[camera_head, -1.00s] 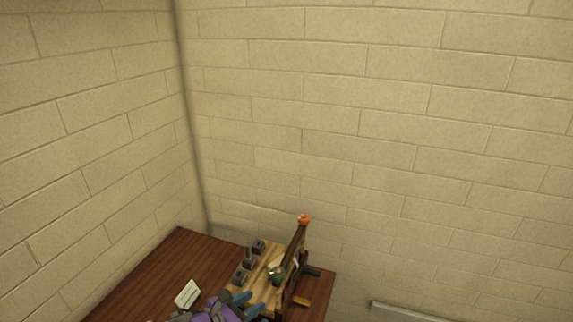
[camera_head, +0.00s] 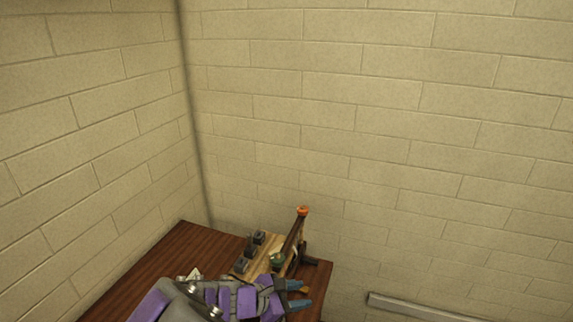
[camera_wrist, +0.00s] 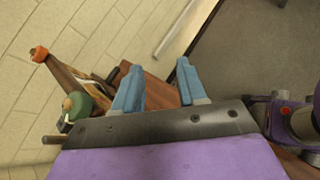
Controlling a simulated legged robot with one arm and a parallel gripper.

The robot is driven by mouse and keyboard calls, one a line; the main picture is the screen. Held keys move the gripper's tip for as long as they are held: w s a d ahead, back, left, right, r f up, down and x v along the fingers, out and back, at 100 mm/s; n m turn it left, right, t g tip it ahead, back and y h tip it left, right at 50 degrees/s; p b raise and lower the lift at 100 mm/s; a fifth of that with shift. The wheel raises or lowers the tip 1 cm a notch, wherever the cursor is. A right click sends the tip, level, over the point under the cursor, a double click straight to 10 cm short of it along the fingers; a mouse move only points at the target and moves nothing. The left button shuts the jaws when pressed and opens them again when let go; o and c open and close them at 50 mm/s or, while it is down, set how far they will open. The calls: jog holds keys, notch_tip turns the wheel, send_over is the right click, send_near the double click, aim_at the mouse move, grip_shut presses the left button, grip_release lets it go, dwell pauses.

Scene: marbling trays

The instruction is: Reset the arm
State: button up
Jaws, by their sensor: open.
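My gripper (camera_head: 299,294) is at the bottom of the head view, in front of the right part of a wooden table (camera_head: 160,270). Its two blue fingers are apart with nothing between them. In the wrist view my gripper (camera_wrist: 158,82) also shows open and empty, its blue fingertips pointing up the picture. My purple and grey arm covers the near part of the table in the head view.
A wooden stand with an orange-topped post (camera_head: 301,212) and a green round part (camera_head: 278,260) is beside my gripper; the orange top (camera_wrist: 40,54) shows left in the wrist view. Dark blocks (camera_head: 250,245) sit on its board. Block walls (camera_head: 380,110) stand behind. A pale rail (camera_head: 430,307) is right.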

jog(key=s+d+r+m+g+y, duration=0.1)
jog(key=s+d+r+m+g, duration=0.2)
jog(key=s+d+m, duration=0.4)
jog(key=s+d+r+m+g+y, duration=0.2)
jog(key=s+d+r+m+g, duration=0.15)
jog(key=s+d, duration=0.35)
jog(key=s+a+m+g+y, duration=0.1)
jog(key=s+m+y, duration=0.6)
jog(key=s, duration=0.9)
jog(key=a+m, duration=0.1)
jog(key=m, duration=0.2)
jog(key=shift+s+r+y, duration=0.3)
jog(key=shift+r+y, duration=0.05)
jog(key=shift+y, duration=0.05)
jog(key=shift+a, duration=0.1)
